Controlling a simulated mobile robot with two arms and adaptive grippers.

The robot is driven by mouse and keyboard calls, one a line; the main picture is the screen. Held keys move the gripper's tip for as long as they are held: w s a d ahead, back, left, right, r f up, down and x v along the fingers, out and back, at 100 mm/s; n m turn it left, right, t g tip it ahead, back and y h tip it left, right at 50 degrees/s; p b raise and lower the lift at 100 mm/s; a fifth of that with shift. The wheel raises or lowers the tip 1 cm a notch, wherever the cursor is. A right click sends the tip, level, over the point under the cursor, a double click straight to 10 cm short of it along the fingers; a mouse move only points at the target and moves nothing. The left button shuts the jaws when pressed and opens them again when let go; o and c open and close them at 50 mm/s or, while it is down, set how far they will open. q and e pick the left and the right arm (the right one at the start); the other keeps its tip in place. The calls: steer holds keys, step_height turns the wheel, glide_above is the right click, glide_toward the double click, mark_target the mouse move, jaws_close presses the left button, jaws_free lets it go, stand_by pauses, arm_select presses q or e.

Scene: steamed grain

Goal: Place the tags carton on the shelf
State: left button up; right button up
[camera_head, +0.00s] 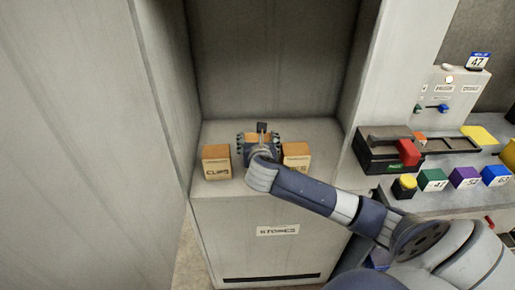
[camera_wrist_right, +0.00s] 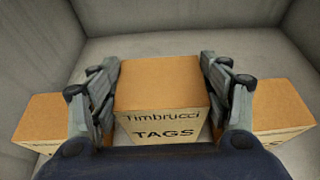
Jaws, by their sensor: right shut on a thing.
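The tags carton (camera_wrist_right: 160,84) is a tan box marked "Timbrucci TAGS". In the right wrist view it sits between the two fingers of my right gripper (camera_wrist_right: 160,100), which is shut on it. In the head view my right gripper (camera_head: 261,147) is over the shelf (camera_head: 215,133), between two other cartons, and it hides most of the tags carton; a bit of orange top shows. I cannot tell whether the carton touches the shelf surface. My left gripper is not in view.
A carton marked "CLIPS" (camera_head: 216,163) stands left of the gripper and another carton (camera_head: 297,157) close on its right. Walls enclose the shelf at the back and sides. To the right, a counter holds a black tray (camera_head: 375,157) and several coloured blocks.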

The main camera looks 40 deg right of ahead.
steer(key=shift+f, duration=1.5)
steer(key=o, duration=1.3)
steer(key=shift+f, duration=0.15)
steer(key=shift+s+a+r, duration=0.15)
steer(key=shift+s+r, duration=0.05)
steer(key=v, duration=1.1)
steer(key=shift+s+r, duration=0.2)
steer(key=shift+a+f, duration=0.1)
